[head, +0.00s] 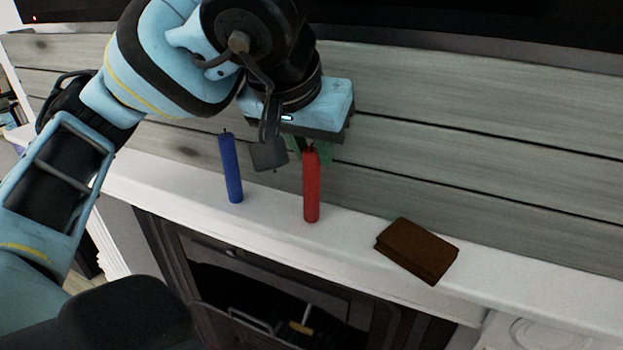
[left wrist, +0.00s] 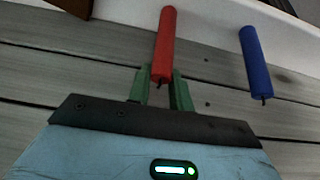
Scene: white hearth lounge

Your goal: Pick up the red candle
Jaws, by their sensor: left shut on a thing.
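The red candle (head: 311,186) is upright on the white mantel shelf (head: 350,232) in the head view. It also shows in the left wrist view (left wrist: 165,40), with its wick end between the green fingers. My left gripper (head: 310,152) has come down to the candle's top and is shut on it; in the left wrist view its fingers (left wrist: 161,88) sit on either side of the candle. Whether the candle's base touches the shelf is hard to tell. My right gripper is not in view.
A blue candle (head: 231,168) stands just left of the red one, close to my left gripper. A brown book-like block (head: 417,249) lies on the shelf to the right. The plank wall (head: 450,130) is close behind. A dark fireplace opening (head: 270,295) is below the shelf.

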